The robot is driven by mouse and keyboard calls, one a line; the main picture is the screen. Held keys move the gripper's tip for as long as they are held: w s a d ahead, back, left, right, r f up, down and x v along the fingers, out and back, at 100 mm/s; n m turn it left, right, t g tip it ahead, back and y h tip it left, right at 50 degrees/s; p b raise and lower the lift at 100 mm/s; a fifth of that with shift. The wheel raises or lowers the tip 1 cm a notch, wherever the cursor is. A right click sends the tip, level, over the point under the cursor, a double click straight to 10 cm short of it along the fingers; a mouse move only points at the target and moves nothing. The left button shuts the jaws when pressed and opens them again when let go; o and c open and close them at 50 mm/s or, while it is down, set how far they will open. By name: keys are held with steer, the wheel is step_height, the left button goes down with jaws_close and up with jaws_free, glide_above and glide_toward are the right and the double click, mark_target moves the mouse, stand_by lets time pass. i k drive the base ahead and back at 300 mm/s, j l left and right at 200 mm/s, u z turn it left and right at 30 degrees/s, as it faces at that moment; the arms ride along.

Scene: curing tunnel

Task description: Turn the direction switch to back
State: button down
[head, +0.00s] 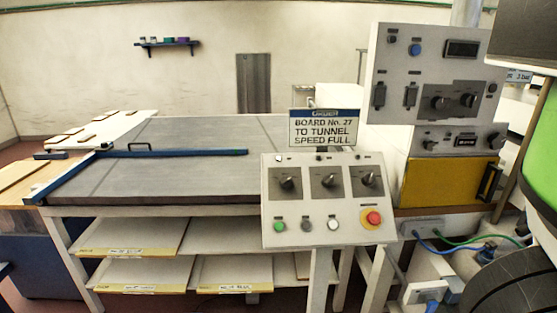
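A light grey control box (318,243) stands at the front edge of the table, right of centre. It carries three black rotary knobs on dark plates: a left knob (287,182), a middle knob (329,180) and a right knob (368,179). Their labels are too small to read, so I cannot tell which is the direction switch or where it points. Below them are a green button (280,226), a dark button (306,226), a white button (333,224) and a red stop button (373,218) on yellow. My gripper is not in view.
A sign (324,127) reading "BOARD No. 27 TO TUNNEL SPEED FULL" stands above the box. A grey cabinet (410,75) with more knobs and a yellow panel (445,181) is to the right. A wide grey table (190,170) with a blue bar (180,153) lies left.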

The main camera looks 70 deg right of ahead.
mark_target(327, 182)
steer(key=k+z, duration=0.1)
steer(key=z, duration=0.75)
steer(key=k+z, duration=0.15)
steer(key=z, duration=0.25)
